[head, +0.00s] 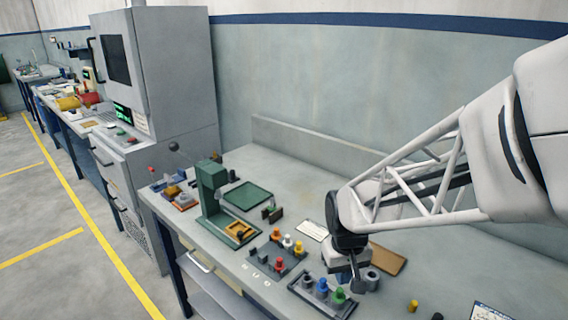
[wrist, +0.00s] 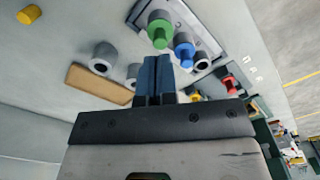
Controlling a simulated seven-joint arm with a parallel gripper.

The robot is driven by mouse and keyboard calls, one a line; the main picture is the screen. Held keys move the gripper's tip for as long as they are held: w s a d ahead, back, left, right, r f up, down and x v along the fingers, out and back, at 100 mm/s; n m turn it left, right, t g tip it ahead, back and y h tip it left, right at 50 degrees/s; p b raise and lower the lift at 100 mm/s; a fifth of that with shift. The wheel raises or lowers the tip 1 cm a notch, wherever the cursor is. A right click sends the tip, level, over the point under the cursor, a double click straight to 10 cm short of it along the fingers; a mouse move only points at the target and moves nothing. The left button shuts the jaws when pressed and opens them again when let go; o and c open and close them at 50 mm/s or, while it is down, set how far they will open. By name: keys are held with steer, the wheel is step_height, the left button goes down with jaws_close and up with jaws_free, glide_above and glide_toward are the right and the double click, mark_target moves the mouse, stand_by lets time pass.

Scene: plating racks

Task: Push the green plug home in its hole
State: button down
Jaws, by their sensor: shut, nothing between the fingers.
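The green plug (head: 339,296) stands in the front rack (head: 322,305), at the end nearest my gripper. In the wrist view the green plug (wrist: 160,36) stands out of a grey collar. How deep it sits is hard to tell. The blue plug (head: 321,285) is beside it in the same rack, and a grey collar with a dark opening (wrist: 201,61) comes after that. My gripper (head: 357,286) is shut and empty, just right of the green plug in the head view. In the wrist view its blue fingertips (wrist: 156,60) are together, close below the plug in the picture and apparently apart from it.
Grey hollow cylinders (wrist: 103,57) and a brown board (head: 387,259) lie close to my gripper. A second rack (head: 268,260) holds red, white and orange plugs. A green press (head: 213,196) stands farther left. A loose yellow plug (head: 413,306) is at the right.

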mark_target(340, 289)
step_height(340, 289, up, 8)
steer(key=shift+f, duration=0.2)
stand_by(0.3)
steer(key=s+d+r+m+t, duration=0.1)
steer(key=s+r, duration=0.1)
steer(key=s, duration=0.5)
steer(key=s+r+t, duration=0.1)
steer(key=s+r, duration=0.2)
steer(key=s, duration=0.4)
steer(key=shift+d+r+m+t, duration=0.3)
steer(key=shift+d+m, duration=0.1)
stand_by(0.7)
